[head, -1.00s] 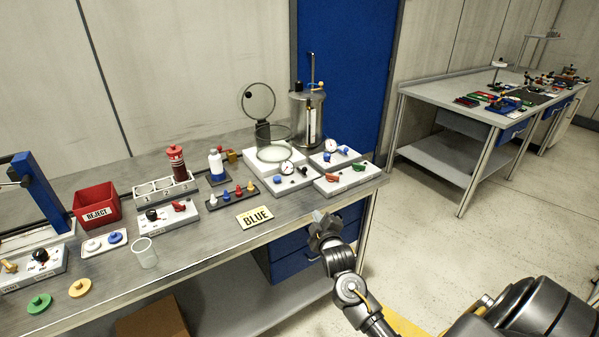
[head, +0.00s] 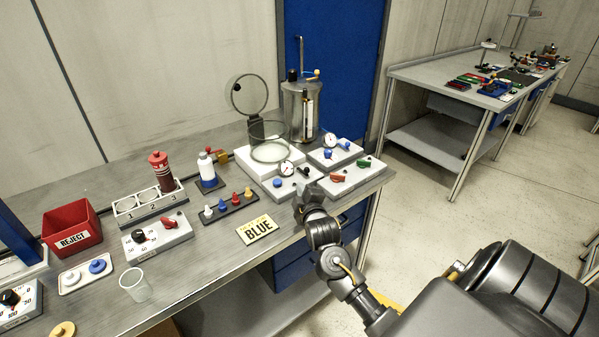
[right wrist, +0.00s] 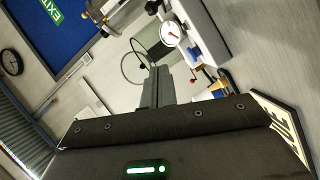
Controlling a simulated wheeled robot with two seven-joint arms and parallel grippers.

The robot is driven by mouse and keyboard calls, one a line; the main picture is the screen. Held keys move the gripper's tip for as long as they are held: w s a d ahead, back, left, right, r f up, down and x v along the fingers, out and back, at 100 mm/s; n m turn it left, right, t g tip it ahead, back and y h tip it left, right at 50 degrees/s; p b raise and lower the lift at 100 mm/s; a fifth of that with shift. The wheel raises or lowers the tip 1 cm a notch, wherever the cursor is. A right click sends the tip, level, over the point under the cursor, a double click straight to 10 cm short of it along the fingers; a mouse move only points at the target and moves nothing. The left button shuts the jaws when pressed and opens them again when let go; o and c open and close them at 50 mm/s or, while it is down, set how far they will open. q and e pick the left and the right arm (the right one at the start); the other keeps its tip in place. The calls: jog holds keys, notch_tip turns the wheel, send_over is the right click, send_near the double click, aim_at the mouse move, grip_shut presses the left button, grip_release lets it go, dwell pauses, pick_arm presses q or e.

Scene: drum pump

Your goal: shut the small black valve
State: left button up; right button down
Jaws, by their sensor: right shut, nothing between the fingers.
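A small black knob (head: 304,171), which looks like the small black valve, sits on a white block (head: 291,194) beside a round gauge (head: 286,169) and a blue knob (head: 277,182). My right gripper (head: 306,190) is shut and empty, at the bench's front edge just in front of that block in the picture. Whether it touches the block cannot be told. In the right wrist view the shut fingers (right wrist: 157,88) point towards the bench equipment, with a gauge (right wrist: 171,34) beyond them. My left gripper is not in view.
Blocks with red and green handles (head: 338,177) and a second gauge (head: 330,140) stand close to my right gripper. A glass vessel (head: 270,143) and a tall cylinder (head: 301,108) stand behind. A BLUE sign (head: 257,229) lies to the left.

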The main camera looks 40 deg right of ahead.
aim_at(304, 173)
jog(key=p+x, duration=0.1)
jog(key=x, duration=0.8)
jog(key=shift+w+d+r+p, duration=0.1)
jog(key=shift+w+d+p, duration=0.05)
jog(key=shift+w+p, duration=0.15)
jog(key=d, duration=0.1)
jog(key=d+f+p, duration=0.1)
jog(key=shift+s+d+f, duration=0.15)
jog(key=shift+d, duration=0.25)
jog(key=shift+s+d+f, duration=0.1)
jog(key=shift+d+f, duration=0.15)
jog(key=shift+d, duration=0.25)
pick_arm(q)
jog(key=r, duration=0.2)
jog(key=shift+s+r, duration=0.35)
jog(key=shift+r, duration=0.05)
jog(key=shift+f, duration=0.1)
pick_arm(e)
jog(key=shift+s+d+n+y, duration=0.1)
jog(key=shift+d+n+y, duration=0.1)
jog(key=shift+n+y, duration=0.2)
